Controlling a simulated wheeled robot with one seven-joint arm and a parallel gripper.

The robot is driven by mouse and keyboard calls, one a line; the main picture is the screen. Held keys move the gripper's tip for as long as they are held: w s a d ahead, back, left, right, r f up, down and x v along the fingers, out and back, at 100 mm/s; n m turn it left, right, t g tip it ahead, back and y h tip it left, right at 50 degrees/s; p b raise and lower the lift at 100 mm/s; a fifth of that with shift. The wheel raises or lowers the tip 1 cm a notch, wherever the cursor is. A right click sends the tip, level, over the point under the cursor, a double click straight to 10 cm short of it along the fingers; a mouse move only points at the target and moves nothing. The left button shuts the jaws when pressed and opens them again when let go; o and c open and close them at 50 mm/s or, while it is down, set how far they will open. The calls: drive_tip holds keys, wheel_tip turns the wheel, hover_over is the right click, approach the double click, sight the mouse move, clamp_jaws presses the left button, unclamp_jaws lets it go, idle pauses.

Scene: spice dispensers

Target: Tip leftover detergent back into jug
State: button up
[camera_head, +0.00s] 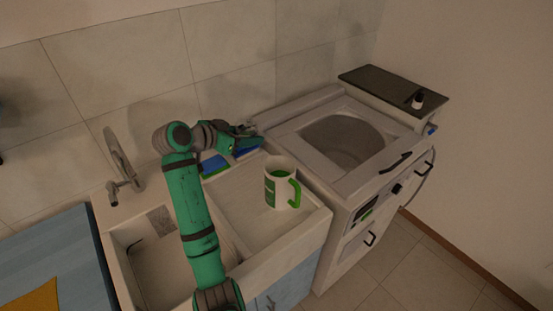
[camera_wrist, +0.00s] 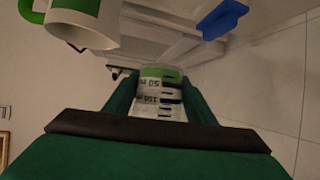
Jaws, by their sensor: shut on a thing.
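My gripper (camera_wrist: 160,98) is shut on a small white measuring cup (camera_wrist: 158,84) with printed volume marks and green at its far end. The cup lies between the two green fingers; its contents do not show. In the head view my gripper (camera_head: 246,131) is above the back edge of the sink unit, and the cup is too small to make out there. The white jug (camera_head: 278,188) with a green handle stands upright on the drainboard, nearer the camera than my gripper. In the wrist view the jug (camera_wrist: 84,28) shows partly at upper left, apart from the cup.
Blue items (camera_head: 215,165) lie at the back of the drainboard (camera_head: 240,205). A washing machine (camera_head: 300,125) with an open round top stands right of it. A dark shelf (camera_head: 385,86) carries a small bottle (camera_head: 418,100). A faucet (camera_head: 124,182) rises at left.

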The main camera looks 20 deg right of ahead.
drive_tip(key=f+m+t, duration=0.1)
drive_tip(key=s+d+f+m+t+y, duration=0.1)
drive_tip(key=f, duration=0.1)
drive_tip(key=shift+s+d, duration=0.1)
drive_tip(key=shift+s, duration=0.2)
drive_tip(key=s+r+m+t, duration=0.1)
drive_tip(key=s+d+r+m+t+y, duration=0.1)
drive_tip(key=r, duration=0.1)
drive_tip(key=shift+d+m, duration=0.15)
drive_tip(key=shift+m, duration=0.25)
idle(1.5)
drive_tip(key=shift+s+t, duration=0.15)
drive_tip(key=shift+t, duration=0.15)
